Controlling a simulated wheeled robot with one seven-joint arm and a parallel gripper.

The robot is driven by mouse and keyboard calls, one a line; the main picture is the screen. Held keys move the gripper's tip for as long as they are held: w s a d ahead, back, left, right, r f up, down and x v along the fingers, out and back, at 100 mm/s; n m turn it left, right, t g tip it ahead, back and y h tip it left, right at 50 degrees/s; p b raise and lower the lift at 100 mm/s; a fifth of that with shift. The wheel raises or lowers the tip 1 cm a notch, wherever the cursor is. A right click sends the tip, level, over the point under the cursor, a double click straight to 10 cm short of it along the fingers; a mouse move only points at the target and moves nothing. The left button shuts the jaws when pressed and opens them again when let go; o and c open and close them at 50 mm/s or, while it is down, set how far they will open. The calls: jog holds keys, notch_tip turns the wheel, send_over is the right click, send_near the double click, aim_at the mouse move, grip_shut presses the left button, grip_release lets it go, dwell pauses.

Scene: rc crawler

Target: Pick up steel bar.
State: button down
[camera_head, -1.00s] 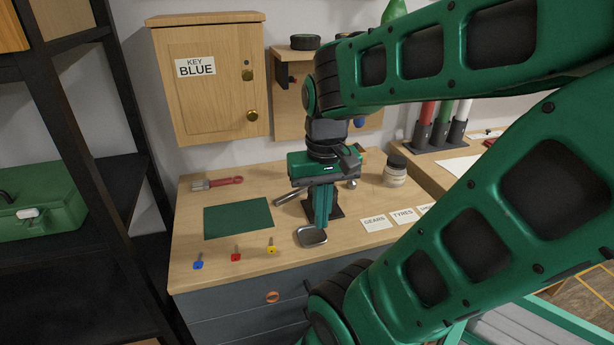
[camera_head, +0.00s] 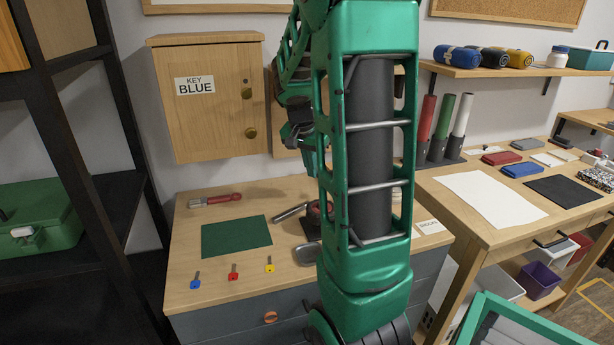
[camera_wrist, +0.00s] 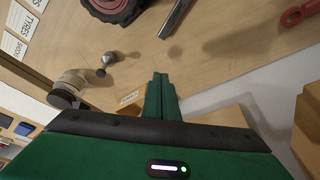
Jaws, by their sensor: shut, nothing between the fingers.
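The steel bar appears to be the grey bar (camera_head: 291,212) lying on the wooden bench, right of the green mat; my arm hides what is just right of it. In the wrist view a grey bar (camera_wrist: 177,18) lies at the top edge, partly cut off. My gripper (camera_wrist: 160,82) is shut and empty, its green fingers together, apart from the bar and above the bench. In the head view my arm covers most of the gripper.
A green mat (camera_head: 236,236), blue key (camera_head: 196,281), red key (camera_head: 233,272) and yellow key (camera_head: 269,264) lie on the bench. A grey dish (camera_head: 306,254) is close by. In the wrist view are a black-and-red wheel (camera_wrist: 112,8) and a jar (camera_wrist: 70,88). A key cabinet (camera_head: 208,100) hangs behind.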

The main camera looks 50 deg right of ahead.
jog(key=x, duration=0.8)
jog(key=shift+f, duration=0.25)
jog(key=shift+s+a+r, duration=0.1)
jog(key=shift+s+a, duration=0.05)
jog(key=shift+a, duration=0.45)
jog(key=shift+s+a+r, duration=0.1)
jog(key=shift+a, duration=0.45)
jog(key=shift+s+a, duration=0.15)
jog(key=shift+a, duration=0.7)
